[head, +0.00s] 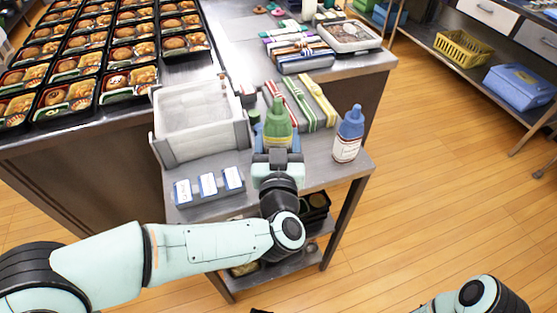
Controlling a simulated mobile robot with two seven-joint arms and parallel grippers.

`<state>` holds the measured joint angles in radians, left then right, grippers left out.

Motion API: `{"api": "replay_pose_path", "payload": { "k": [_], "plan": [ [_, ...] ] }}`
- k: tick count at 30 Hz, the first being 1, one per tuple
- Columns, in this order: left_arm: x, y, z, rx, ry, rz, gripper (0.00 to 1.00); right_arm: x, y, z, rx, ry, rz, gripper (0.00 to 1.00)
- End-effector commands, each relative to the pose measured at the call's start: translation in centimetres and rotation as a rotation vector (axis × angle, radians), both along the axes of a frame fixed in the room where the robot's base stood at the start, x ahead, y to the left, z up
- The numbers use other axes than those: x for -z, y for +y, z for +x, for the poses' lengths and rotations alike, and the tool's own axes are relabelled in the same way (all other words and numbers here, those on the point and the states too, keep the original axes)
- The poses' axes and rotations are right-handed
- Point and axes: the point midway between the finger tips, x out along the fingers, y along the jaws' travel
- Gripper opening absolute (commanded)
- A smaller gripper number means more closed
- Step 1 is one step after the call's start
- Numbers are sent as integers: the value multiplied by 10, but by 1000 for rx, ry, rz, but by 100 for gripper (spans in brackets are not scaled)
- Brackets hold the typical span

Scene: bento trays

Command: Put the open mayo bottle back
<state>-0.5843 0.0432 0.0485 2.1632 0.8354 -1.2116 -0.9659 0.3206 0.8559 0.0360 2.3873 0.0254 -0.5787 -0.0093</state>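A green squeeze bottle (277,124) with a pointed tip stands roughly upright near the middle of the steel side table. My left gripper (277,143) reaches it from the front, with its fingers at either side of the lower part. I cannot tell whether the fingers press on it. A second bottle (348,140), with a blue cap and a white, red-marked label, stands upright near the table's right edge, apart from the gripper. No label marks either bottle clearly as mayo. Part of my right arm shows at the bottom right; its gripper is out of view.
A translucent white bin (157,128) stands left of the green bottle. Blue-and-white labelled holders (208,186) line the front left edge. Red, green and yellow strapped packs (318,98) lie behind the bottles. Filled bento trays (88,62) cover the left counter. Bare tabletop (318,158) lies between the bottles.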

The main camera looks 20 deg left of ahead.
Motion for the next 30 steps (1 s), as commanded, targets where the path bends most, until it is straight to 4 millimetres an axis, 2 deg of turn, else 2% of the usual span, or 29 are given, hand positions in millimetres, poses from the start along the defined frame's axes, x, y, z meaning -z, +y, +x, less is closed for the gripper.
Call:
{"api": "replay_pose_path", "payload": {
  "k": [4, 7, 8, 12, 24, 27, 30],
  "plan": [
    [14, 0, 0, 0, 0, 2, 58, 7, -4, 8, 8, -19, -10, 43],
    [33, -1, 0, 1, 2, 4, 58, 15, -10, 20, 20, -50, -25, 43],
    [39, -1, 1, 1, 3, 2, 58, 19, -12, 19, 23, -46, -27, 43],
    [56, 0, 0, 0, 0, 2, 58, 35, -13, -3, 22, 26, -21, 43],
    [59, 0, 0, 0, -2, 1, 58, 37, -14, -7, 22, 40, -20, 43],
    [59, 0, 0, 0, -1, 1, 90, 37, -14, -8, 23, 42, -20, 43],
    [59, 0, 0, 0, -1, 1, 90, 37, -14, -8, 23, 42, -20, 43]
  ]
}}
